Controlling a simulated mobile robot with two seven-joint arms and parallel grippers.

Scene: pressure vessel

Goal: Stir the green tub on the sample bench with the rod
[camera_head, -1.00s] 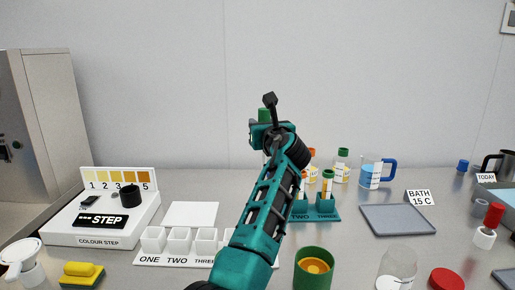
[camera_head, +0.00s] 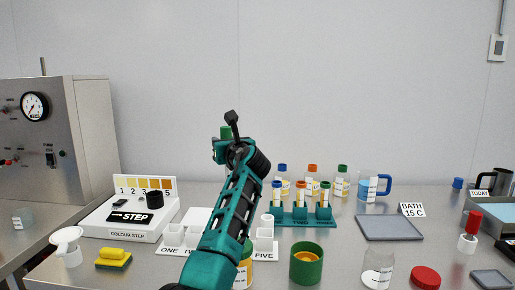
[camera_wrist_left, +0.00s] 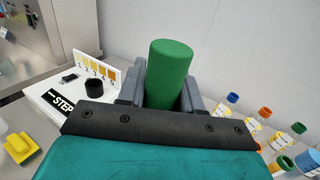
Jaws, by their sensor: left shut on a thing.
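The green tub (camera_head: 307,263) stands upright on the bench at the lower middle of the head view, with orange contents showing inside. My left gripper (camera_head: 226,145) is raised above the bench, to the left of the tub and apart from it. It is shut on a green cylinder, which looks like the grip of the rod (camera_wrist_left: 170,75), upright between the fingers in the left wrist view. Its top also shows above the gripper in the head view (camera_head: 225,131). The rest of the rod is hidden behind my gripper and arm. My right gripper is out of view.
A rack of capped tubes (camera_head: 300,216) stands behind the tub. A clear jar (camera_head: 378,268) and a red lid (camera_head: 425,277) lie to its right. A white cup strip (camera_head: 265,248) and a jar with orange contents (camera_head: 244,268) are to its left. A grey tray (camera_head: 390,228) is empty.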

